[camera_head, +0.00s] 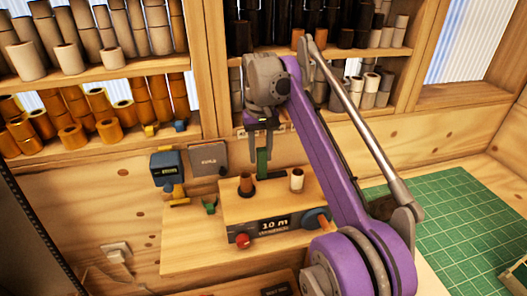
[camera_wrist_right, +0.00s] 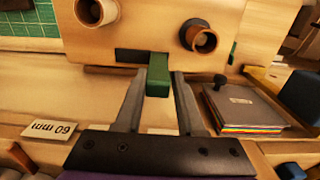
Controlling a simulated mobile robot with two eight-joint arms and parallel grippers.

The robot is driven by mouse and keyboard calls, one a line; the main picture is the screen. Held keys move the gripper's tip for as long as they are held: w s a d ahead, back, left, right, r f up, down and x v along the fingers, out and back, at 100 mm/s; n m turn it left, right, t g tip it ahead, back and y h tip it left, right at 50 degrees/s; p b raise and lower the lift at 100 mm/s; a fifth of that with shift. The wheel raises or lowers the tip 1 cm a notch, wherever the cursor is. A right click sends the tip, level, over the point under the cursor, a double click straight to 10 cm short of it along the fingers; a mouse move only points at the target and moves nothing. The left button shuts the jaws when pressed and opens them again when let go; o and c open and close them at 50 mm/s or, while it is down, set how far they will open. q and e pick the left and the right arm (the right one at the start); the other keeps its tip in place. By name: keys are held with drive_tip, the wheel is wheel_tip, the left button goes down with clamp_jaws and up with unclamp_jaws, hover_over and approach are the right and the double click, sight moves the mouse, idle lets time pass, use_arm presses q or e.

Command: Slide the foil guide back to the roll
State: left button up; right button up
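The green foil guide (camera_head: 263,162) stands at the back edge of the wooden foil machine (camera_head: 240,209), between a copper-coloured roll (camera_head: 245,184) and a pale roll (camera_head: 297,180). In the right wrist view the guide (camera_wrist_right: 158,76) shows as a green block at a dark slot, with the copper roll (camera_wrist_right: 201,38) and pale roll (camera_wrist_right: 94,12) beyond it. My right gripper (camera_head: 261,152) points down at the guide. In the wrist view its fingertips (camera_wrist_right: 159,77) are apart, one on each side of the guide, with no clear contact. My left gripper is out of view.
Shelves with several rolls stand behind. A blue device (camera_head: 166,167) and a grey box (camera_head: 209,158) are left of the guide. A stack of coloured sheets (camera_wrist_right: 243,110) lies beside my right finger in the wrist view. A green cutting mat (camera_head: 445,225) lies at right.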

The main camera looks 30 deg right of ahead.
drive_tip(key=o, duration=0.3)
drive_tip(key=shift+a, duration=0.2)
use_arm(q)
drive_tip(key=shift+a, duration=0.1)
use_arm(e)
drive_tip(key=shift+o, duration=0.2)
drive_tip(key=shift+d, duration=0.1)
drive_tip(key=shift+r, duration=0.35)
wheel_tip(320, 180, up, 10)
drive_tip(key=p, duration=0.3)
drive_tip(key=shift+w+r, duration=0.1)
drive_tip(key=shift+r, duration=0.05)
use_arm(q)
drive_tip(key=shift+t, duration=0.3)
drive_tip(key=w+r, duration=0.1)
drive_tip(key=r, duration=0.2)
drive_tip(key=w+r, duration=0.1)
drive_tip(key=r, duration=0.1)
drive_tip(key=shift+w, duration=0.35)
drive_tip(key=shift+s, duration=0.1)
